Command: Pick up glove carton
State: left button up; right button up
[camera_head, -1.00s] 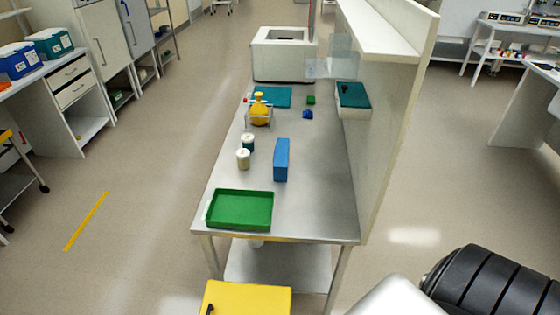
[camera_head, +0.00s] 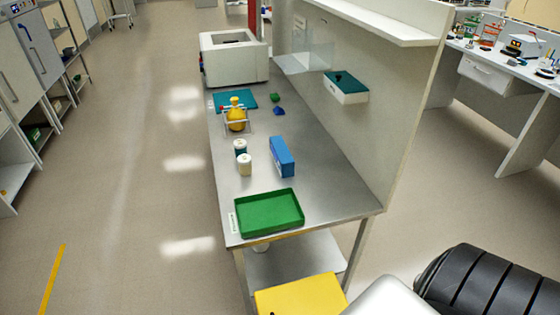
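A blue upright box (camera_head: 282,157) stands on the steel table, right of two small white-lidded jars (camera_head: 244,162). A white box with a teal top (camera_head: 346,88) is on the upright panel at the table's right side. No readable label shows which of these is the glove carton; the blue box looks the more like a carton. Neither of my grippers is in view.
The steel table (camera_head: 330,192) holds a green tray (camera_head: 270,213) at its near end, a yellow flask (camera_head: 236,118) in a stand, a teal mat and a white machine (camera_head: 233,60). A yellow-topped unit (camera_head: 300,295) stands in front. The floor left is clear.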

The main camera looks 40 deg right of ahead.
aim_at(282, 159)
jog(key=i+j+z, duration=0.2)
jog(key=j, duration=0.25)
jog(key=i+j+z, duration=0.15)
jog(key=j, duration=0.3)
jog(key=i+j+z, duration=0.2)
jog(key=j, duration=0.3)
jog(key=j+z, duration=0.15)
jog(key=j, duration=0.35)
jog(key=i+j+z, duration=0.25)
jog(key=i+j, duration=0.15)
jog(key=i+j+z, duration=0.3)
jog(key=j, duration=0.2)
jog(key=i+l+z, duration=0.5)
jog(key=i, duration=0.35)
